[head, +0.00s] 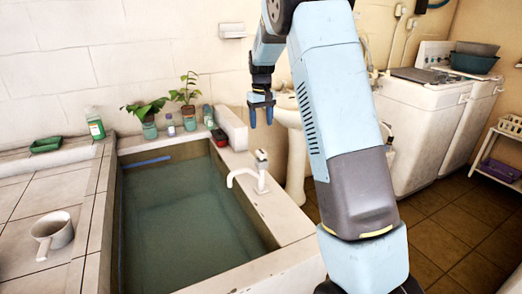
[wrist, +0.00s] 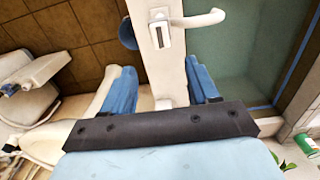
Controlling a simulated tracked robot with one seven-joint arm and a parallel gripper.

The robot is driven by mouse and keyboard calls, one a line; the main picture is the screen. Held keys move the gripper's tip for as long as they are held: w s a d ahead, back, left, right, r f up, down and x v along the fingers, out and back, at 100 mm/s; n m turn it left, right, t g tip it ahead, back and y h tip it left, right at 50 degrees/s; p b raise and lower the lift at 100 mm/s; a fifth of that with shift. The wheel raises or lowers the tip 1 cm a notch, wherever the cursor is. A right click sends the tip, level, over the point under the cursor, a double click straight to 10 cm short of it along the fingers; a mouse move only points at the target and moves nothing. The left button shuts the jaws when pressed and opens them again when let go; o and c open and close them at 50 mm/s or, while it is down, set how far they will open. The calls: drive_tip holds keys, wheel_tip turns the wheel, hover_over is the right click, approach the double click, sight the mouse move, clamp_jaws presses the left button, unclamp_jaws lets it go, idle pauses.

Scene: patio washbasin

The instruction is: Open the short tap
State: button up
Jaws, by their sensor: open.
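A short white tap (head: 258,172) stands on the right rim of the water-filled basin, its spout curving left over the water. A small upright piece tops its body. In the wrist view the tap (wrist: 164,32) shows beyond my fingers, between their lines, with its spout pointing right. My gripper (head: 261,114) is open and empty, pointing down. In the head view it shows above the tap, apart from it. In the wrist view its two blue fingers (wrist: 160,85) are spread wide, with the rim between them.
The basin (head: 281,250) has a pale rim. Potted plants (head: 186,93) and bottles stand at its back edge. A white pedestal sink (head: 296,165) is partly hidden behind my arm. Washing machines (head: 412,132) stand at right.

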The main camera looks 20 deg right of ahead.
sight(261, 151)
wheel_tip(261, 151, down, 12)
drive_tip(key=shift+f, duration=0.25)
idle(0.4)
drive_tip(key=c, duration=1)
drive_tip(key=shift+c, duration=0.2)
